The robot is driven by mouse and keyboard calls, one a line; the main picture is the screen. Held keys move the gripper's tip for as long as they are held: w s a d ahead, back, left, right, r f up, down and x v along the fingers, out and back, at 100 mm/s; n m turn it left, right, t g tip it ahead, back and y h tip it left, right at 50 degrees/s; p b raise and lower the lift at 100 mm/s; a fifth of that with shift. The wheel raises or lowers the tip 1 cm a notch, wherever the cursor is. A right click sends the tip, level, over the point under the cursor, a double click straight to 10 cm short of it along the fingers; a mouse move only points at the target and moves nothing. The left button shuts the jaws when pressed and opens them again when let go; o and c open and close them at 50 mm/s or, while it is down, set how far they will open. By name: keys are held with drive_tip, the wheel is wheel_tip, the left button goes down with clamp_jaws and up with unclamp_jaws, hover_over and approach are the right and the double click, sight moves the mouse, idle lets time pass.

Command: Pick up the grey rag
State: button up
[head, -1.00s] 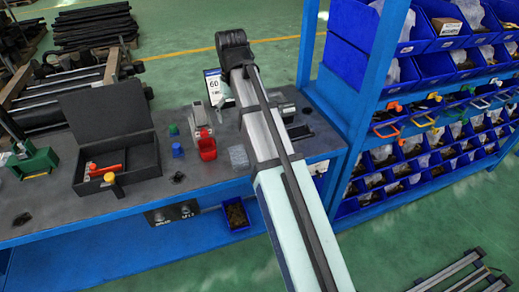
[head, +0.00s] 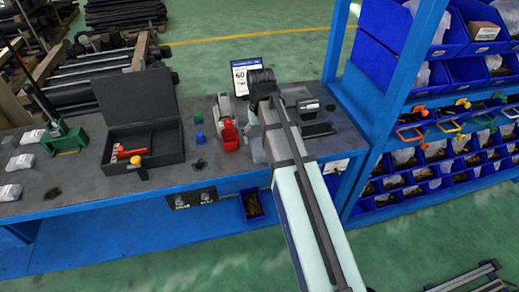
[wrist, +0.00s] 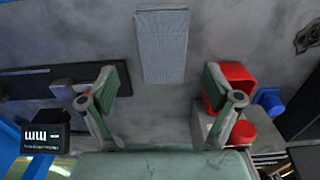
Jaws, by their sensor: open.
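The grey rag (wrist: 162,46) lies flat on the dark workbench, a folded rectangle at the upper middle of the wrist view. In the head view a strip of the rag (head: 257,150) shows just left of my arm, which covers the rest. My gripper (wrist: 163,88) is open and empty, its green-grey fingers spread wide. In the wrist view the rag lies beyond the fingertips, in line with the gap between them and apart from them.
A red bin (head: 228,133) stands left of the rag, near the right finger in the wrist view. A small blue block (head: 199,138), an open black case (head: 140,158) and several pale packets lie further left. A blue shelf rack (head: 392,110) rises right of the bench.

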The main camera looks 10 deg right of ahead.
sight(259, 147)
drive_tip(key=shift+s+a+f+p, duration=0.15)
drive_tip(key=shift+f+p, duration=0.65)
drive_tip(key=shift+f, duration=1.75)
drive_tip(key=c, duration=1.2)
